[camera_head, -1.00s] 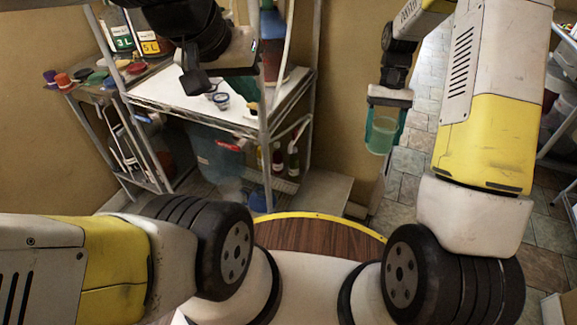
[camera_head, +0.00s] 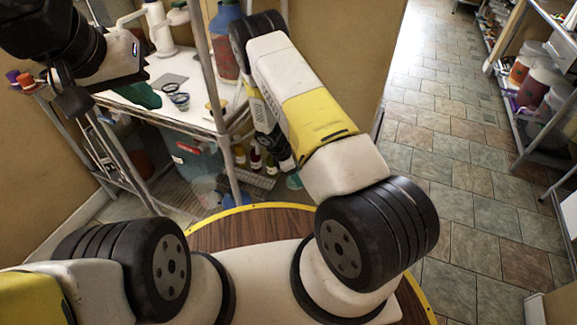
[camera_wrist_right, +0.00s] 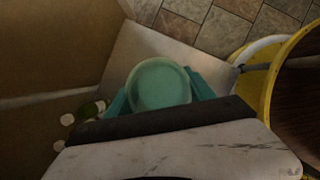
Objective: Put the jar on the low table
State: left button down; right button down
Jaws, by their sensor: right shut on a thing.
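The jar (camera_wrist_right: 158,85) is teal-green with a round top, and it sits between the teal fingers of my right gripper (camera_wrist_right: 160,92). The right gripper is shut on it. In the head view only a bit of the jar (camera_head: 293,182) shows below the dark right wrist, with the arm covering much of that side. A plain light grey surface (camera_wrist_right: 140,45), likely the low table, lies below the jar in the right wrist view. I cannot tell whether the jar touches it. My left gripper (camera_head: 105,85) is over the left of the shelf; its finger opening is unclear.
A metal rack (camera_head: 205,125) with a white top holds small glass cups (camera_head: 180,101). Bottles and a blue tub (camera_head: 195,165) stand on its lower level. My round wooden base top with a yellow rim is in front. Tiled floor (camera_head: 460,170) is open at right.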

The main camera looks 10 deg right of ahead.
aim_at(289, 177)
notch_tip(289, 177, down, 8)
jog(key=shift+f, duration=0.2)
dwell(0.3)
jog(key=shift+c, duration=1.8)
grip_release()
jog(key=shift+f, duration=0.15)
jog(key=v, duration=0.7)
jog(key=shift+a+r, duration=0.1)
jog(key=shift+r, duration=0.3)
